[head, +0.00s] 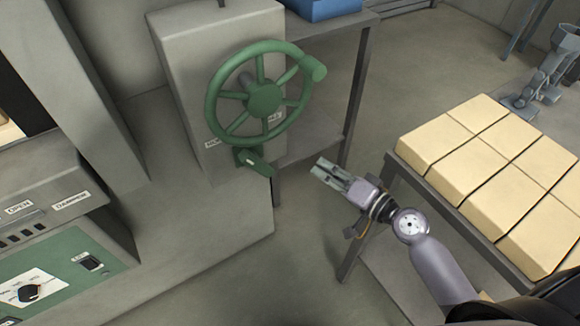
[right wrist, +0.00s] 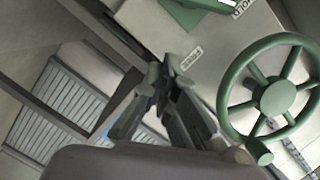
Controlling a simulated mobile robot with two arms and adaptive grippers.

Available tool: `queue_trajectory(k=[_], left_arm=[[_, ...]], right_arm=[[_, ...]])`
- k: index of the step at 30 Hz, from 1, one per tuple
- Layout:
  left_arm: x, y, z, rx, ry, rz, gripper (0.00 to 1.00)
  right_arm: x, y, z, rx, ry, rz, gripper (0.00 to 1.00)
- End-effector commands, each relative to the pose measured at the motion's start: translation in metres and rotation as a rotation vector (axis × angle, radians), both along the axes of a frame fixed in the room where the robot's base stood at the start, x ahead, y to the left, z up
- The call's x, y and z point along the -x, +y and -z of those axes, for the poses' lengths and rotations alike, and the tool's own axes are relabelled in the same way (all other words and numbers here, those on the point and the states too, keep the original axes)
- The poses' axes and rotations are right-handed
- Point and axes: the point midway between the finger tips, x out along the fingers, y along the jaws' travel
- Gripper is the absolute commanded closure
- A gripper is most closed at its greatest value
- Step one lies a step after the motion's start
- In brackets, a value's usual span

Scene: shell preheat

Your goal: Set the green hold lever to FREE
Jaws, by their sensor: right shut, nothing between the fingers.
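The green hold lever (head: 254,161) is a short green handle low on the front of the grey pedestal (head: 170,70). In the head view it slants down to the right. Its green part also shows at the top of the right wrist view (right wrist: 192,12). A HOLD label (right wrist: 243,8) is beside it. A second label (right wrist: 184,62), probably FREE, is lower on the same face. My right gripper (head: 323,168) is shut and empty, to the right of the lever and apart from it. My left gripper is not in view.
A large green handwheel (head: 264,97) with a side knob stands just above the lever. A table of cream blocks (head: 455,135) is at the right. A green control panel (head: 60,280) is at the lower left. Floor shows between the pedestal and the block table.

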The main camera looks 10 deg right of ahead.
Motion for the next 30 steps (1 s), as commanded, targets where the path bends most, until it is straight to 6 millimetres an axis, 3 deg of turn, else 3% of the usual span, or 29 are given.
queue_trajectory(k=[11,17,27,30], left_arm=[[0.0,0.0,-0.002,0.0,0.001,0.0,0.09],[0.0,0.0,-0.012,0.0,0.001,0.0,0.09],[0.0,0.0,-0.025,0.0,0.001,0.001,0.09],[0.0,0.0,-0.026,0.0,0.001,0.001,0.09]], right_arm=[[-0.004,0.002,-0.001,0.0,0.0,0.001,1.0],[-0.028,0.016,0.0,-0.003,-0.001,0.001,1.0],[-0.09,0.053,0.01,-0.002,0.001,0.0,1.0],[-0.081,0.067,0.022,-0.003,0.005,-0.001,1.0]])
